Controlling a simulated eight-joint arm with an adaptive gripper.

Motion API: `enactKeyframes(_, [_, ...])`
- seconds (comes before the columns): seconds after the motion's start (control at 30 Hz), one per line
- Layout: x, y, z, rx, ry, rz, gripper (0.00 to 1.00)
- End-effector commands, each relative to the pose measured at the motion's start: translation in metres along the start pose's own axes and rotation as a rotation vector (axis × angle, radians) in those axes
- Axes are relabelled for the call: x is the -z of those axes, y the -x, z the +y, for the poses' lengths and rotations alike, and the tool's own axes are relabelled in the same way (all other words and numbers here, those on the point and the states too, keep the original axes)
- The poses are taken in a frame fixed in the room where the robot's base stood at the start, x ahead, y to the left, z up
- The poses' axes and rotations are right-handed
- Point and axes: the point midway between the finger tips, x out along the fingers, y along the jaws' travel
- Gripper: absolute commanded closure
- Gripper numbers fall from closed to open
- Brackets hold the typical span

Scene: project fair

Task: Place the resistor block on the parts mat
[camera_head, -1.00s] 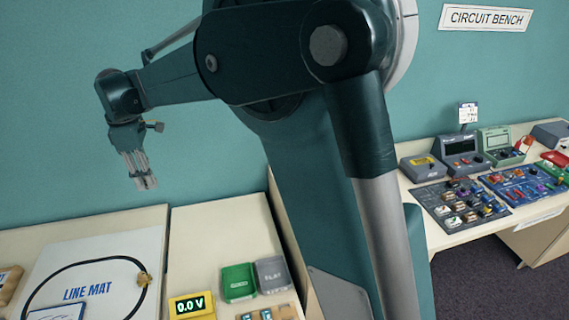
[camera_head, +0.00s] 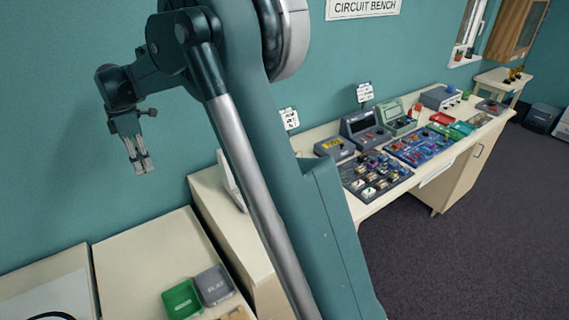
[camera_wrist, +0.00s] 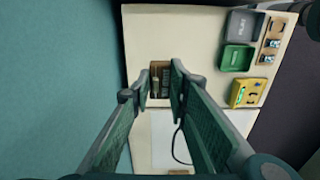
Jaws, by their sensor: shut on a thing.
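My gripper (camera_head: 142,167) hangs in the air at the left, fingers pointing down, above and behind the near bench. In the wrist view my gripper (camera_wrist: 160,84) has its fingertips on either side of a small tan block with a dark middle, which I take to be the resistor block (camera_wrist: 160,80). It is shut on this block; the fingers hide most of it. A dark mat with several small component blocks, likely the parts mat (camera_head: 352,175), lies on the far bench, well right of my gripper. No label on it is readable.
A blue board (camera_head: 428,149) with coloured parts lies beside the dark mat. Grey and green meters (camera_head: 365,132) stand behind them. Green (camera_head: 182,300) and grey (camera_head: 214,285) bins sit on the near bench. My arm column stands between the gripper and the far bench.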

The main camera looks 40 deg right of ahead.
Motion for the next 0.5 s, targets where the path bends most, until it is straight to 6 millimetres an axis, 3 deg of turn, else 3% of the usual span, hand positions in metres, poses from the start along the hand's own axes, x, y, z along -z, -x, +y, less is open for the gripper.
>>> enactKeyframes(0.03, [-0.018, 0.001, 0.005, 0.0, -0.004, 0.0, 0.94])
enactKeyframes(0.5, [-0.165, 0.001, 0.029, 0.0, -0.003, 0.0, 0.94])
